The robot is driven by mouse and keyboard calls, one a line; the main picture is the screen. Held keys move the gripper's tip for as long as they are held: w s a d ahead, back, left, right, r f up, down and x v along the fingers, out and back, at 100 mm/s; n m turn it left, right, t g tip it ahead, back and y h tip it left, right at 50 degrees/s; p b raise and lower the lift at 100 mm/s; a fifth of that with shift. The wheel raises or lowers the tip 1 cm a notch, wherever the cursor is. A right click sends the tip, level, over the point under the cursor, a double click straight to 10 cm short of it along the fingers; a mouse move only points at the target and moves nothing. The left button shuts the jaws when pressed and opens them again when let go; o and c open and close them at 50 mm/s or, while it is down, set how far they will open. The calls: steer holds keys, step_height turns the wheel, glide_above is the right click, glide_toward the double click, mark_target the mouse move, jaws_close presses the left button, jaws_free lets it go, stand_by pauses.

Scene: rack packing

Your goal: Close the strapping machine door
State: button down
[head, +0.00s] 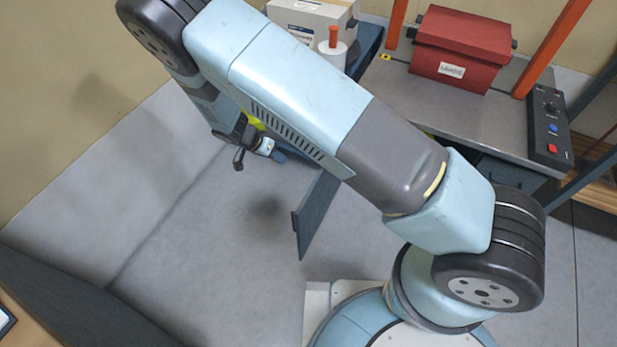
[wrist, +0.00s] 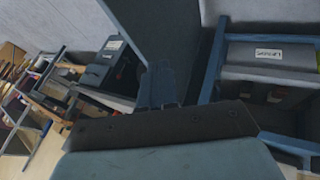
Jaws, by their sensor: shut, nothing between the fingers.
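The strapping machine (head: 400,85) has a grey top, an orange arch and a dark frame; it stands at the upper right of the head view. Its dark blue-grey door (head: 316,214) hangs open, sticking out into the floor space; my arm hides its upper part. My gripper (head: 275,152) is left of the door and shows partly behind my arm. In the wrist view my gripper (wrist: 162,78) is shut and empty, in front of a large dark panel (wrist: 160,28) that looks like the door. I cannot tell whether they touch.
A red box (head: 463,50) sits on the machine top, near a control panel (head: 549,125) with buttons. A white box (head: 312,18) and a white roll (head: 333,50) stand behind. Shelving (wrist: 42,85) shows left in the wrist view. Floor left of the door is clear.

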steer(key=s+d+r+x, duration=0.1)
steer(key=s+d+x, duration=0.1)
steer(key=x, duration=1.1)
steer(key=shift+s, duration=0.15)
steer(key=shift+f, duration=0.1)
